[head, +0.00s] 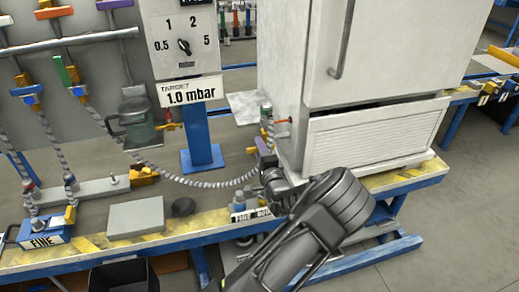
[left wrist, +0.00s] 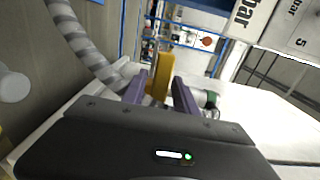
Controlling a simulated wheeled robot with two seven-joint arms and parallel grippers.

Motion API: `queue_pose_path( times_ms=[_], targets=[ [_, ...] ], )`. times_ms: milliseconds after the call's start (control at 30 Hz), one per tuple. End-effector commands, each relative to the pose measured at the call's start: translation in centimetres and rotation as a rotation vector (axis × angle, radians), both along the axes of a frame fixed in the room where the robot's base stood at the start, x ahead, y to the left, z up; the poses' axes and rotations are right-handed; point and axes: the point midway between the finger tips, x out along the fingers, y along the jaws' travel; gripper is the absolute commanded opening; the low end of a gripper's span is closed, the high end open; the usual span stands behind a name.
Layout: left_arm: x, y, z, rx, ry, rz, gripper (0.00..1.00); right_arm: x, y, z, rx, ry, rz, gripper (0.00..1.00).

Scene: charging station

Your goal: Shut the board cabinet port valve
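The white cabinet (head: 375,60) stands on the bench in the head view, with a grey ribbed hose (head: 205,184) running to its lower left side. A yellow valve lever (head: 262,146) shows beside the hose end there. My left gripper (head: 268,178) is low beside the cabinet corner, and its fingers are mostly hidden by the hand. In the left wrist view two purple fingers stand apart, with the yellow lever (left wrist: 159,80) upright between their tips. A small gap seems to show on the lever's right side; firm contact is not visible. My right gripper is out of view.
A panel with a dial (head: 184,45) and a "1.0 mbar" sign stands left of the cabinet on a blue post (head: 201,140). A red-orange handle (head: 283,121) juts from the cabinet's side.

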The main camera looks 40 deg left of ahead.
Motion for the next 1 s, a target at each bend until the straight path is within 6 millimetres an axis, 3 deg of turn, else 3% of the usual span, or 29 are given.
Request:
queue_pose_path(
  times_ms=[433, 800, 1000],
  targets=[
    [-0.3, -0.5, 0.0, -0.002, -0.002, 0.001, 0.42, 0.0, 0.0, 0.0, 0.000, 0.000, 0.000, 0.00],
    [-3.4, -5.1, 0.0, -0.002, -0.001, -0.001, 0.42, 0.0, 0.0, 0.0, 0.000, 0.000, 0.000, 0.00],
    [-4.4, -6.4, 0.0, 0.000, -0.002, 0.001, 0.42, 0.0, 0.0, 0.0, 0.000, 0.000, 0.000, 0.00]
  ],
)
